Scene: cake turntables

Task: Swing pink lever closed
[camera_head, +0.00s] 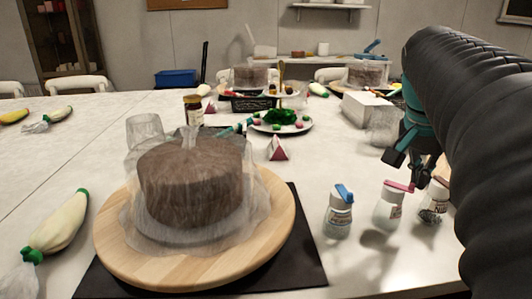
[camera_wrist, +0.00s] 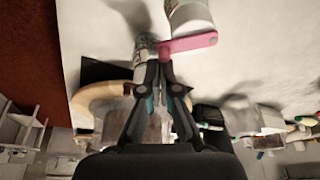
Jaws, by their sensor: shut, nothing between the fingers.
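The pink lever (camera_head: 398,186) sits on top of a small white shaker jar (camera_head: 387,212), the middle one of three in a row in the head view. In the wrist view the pink lever (camera_wrist: 192,43) reaches sideways from its jar (camera_wrist: 187,14), its free end out past the jar's side. My gripper (camera_wrist: 164,51) is shut and empty, its fingertips right at the lever's free end. I cannot tell whether they touch it. In the head view my gripper is partly hidden by its own links, above and behind the jars.
A blue-lidded jar (camera_head: 338,216) stands to the left, and another jar (camera_head: 433,203) close on the right. A wrapped cake (camera_head: 190,180) sits on a wooden turntable (camera_head: 118,252) over a dark mat (camera_head: 309,262). A white box (camera_head: 366,108) stands farther back.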

